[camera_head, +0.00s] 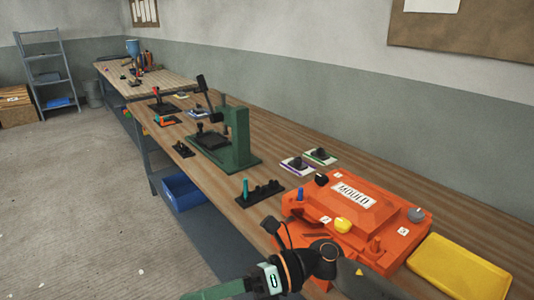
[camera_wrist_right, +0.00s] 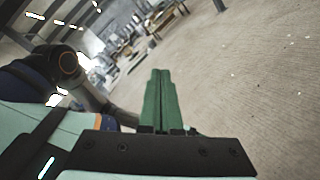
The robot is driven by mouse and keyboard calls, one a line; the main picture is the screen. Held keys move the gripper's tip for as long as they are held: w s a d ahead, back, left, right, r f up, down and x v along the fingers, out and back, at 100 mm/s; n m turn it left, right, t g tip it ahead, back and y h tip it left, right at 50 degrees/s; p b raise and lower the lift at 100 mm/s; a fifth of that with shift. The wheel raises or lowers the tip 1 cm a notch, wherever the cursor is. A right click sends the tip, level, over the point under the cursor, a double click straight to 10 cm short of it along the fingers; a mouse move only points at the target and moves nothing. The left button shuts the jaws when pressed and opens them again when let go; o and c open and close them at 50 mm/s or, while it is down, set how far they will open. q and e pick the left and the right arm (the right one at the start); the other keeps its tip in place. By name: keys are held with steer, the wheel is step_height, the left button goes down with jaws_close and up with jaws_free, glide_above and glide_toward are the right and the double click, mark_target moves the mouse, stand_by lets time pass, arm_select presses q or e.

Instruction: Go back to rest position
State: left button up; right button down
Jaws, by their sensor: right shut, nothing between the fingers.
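My right gripper (camera_wrist_right: 161,75) shows in the right wrist view. Its two green fingers lie together with nothing between them, over open floor and clear of the workbench. In the head view one of my arms is bent across the bottom, in front of the orange mould (camera_head: 345,195), and partly hides its near edge. A green part at the end of this arm runs off the bottom edge. I cannot make out a left gripper in either view.
The long wooden bench (camera_head: 225,188) holds a green press (camera_head: 236,135), a black holder with a teal tool (camera_head: 259,192) and a yellow tray (camera_head: 458,268). A blue bin (camera_head: 184,192) sits below. A shelf rack (camera_head: 45,72) stands far left. The floor at left is clear.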

steer(key=w+d+m+t+y+p, duration=0.1)
steer(key=w+d+m+t+y, duration=0.15)
steer(key=m+t, duration=0.55)
steer(key=w+d+m+t+y, duration=0.2)
steer(key=w+m+t, duration=0.3)
steer(key=m, duration=0.6)
steer(key=w+d+f+m+t+h, duration=0.1)
steer(key=d+f+m+t+h, duration=0.8)
steer(key=m, duration=0.6)
arm_select(q)
steer(key=shift+s+a+r+p, duration=0.2)
steer(key=shift+a+r+p, duration=0.15)
steer(key=shift+r+p, duration=0.2)
steer(key=shift+s+a+r+p, duration=0.2)
steer(key=shift+a+r+p, duration=0.1)
steer(key=shift+r+p, duration=0.15)
arm_select(e)
steer(key=s+d+f+m+g+h, duration=0.3)
steer(key=s+d+f+m+h, duration=0.2)
steer(key=s+f, duration=0.3)
steer(key=s+d+f+m+g+h, duration=0.4)
steer(key=s+d+f+m, duration=0.3)
steer(key=f, duration=0.7)
steer(key=shift+s+d+f+m+h, duration=0.3)
steer(key=shift+s+d+f+h, duration=0.15)
steer(key=shift+s+d, duration=0.4)
